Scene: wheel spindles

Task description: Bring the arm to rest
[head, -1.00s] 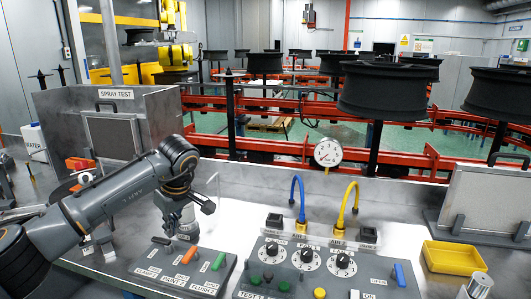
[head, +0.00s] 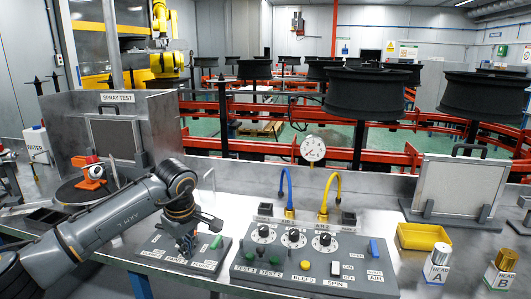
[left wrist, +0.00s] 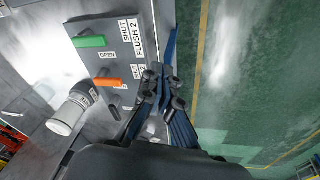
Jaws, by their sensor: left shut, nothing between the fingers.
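My left arm (head: 120,218) reaches in from the left in the head view. My left gripper (head: 188,247) points down over the lever panel (head: 150,255), close to its levers. In the left wrist view the gripper (left wrist: 163,88) is shut with nothing between its fingers, beside the panel's edge. The green lever (head: 216,242) is to the gripper's right in the head view. It also shows in the left wrist view (left wrist: 88,42), with an orange lever (left wrist: 107,84) beside it. In the head view the gripper covers part of the panel. My right gripper does not show.
A knob panel (head: 300,255) with blue and yellow hoses stands right of the lever panel. The spray test booth (head: 160,120) is behind my arm. Green floor (left wrist: 240,60) lies past the bench edge.

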